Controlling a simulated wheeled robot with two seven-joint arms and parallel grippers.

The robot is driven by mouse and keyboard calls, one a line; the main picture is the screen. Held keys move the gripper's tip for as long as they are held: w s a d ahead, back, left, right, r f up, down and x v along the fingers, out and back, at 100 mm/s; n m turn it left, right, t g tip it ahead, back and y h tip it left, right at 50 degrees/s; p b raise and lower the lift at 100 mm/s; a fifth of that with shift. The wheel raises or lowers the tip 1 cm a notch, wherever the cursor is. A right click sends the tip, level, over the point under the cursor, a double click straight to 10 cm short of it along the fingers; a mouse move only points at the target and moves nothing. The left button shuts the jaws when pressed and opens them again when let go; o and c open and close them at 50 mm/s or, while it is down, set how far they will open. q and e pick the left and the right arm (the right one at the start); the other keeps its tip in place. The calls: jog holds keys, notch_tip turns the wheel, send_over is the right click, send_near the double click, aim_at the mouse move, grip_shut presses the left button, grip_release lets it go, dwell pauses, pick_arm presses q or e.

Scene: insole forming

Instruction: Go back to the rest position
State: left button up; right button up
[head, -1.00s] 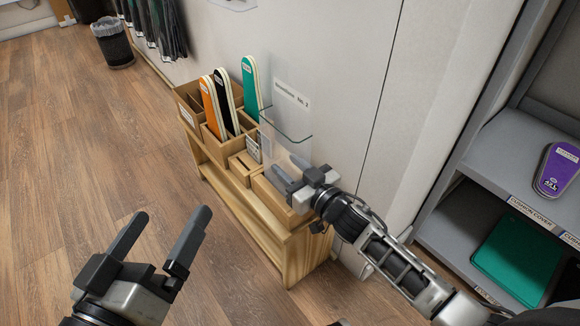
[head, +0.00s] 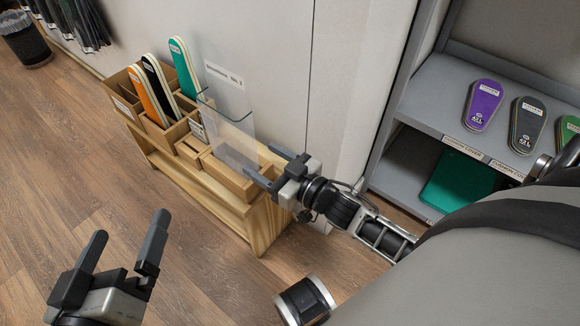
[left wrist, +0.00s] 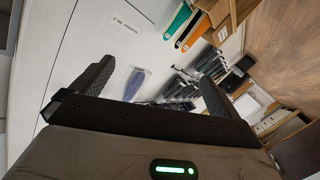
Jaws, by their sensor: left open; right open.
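My left gripper (head: 122,258) is at the lower left of the head view, open and empty above the wooden floor. Its two dark fingers stand apart in the left wrist view (left wrist: 150,95), with nothing between them. My right gripper (head: 272,168) is near the middle of the head view, open, with its fingers pointing left at the right end of the wooden stand. I see nothing held in it. A clear sheet holder (head: 232,125) stands just beyond its fingers; whether they touch it cannot be told.
The wooden stand (head: 190,192) against the wall holds orange (head: 142,96), black (head: 160,88) and green (head: 185,68) insoles. A grey shelf (head: 425,100) at the right bears purple (head: 484,105) and dark insoles (head: 526,125). A bin (head: 25,40) is at the far left. The left floor is clear.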

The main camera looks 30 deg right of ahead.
pick_arm(q)
jog(key=shift+a+f+m+g+y+p, duration=0.3)
jog(key=shift+f+m+g+p, duration=0.15)
jog(key=shift+f+p, duration=0.2)
pick_arm(e)
jog(key=v, duration=0.7)
pick_arm(q)
jog(key=shift+r, duration=0.4)
pick_arm(e)
jog(key=shift+w, duration=0.1)
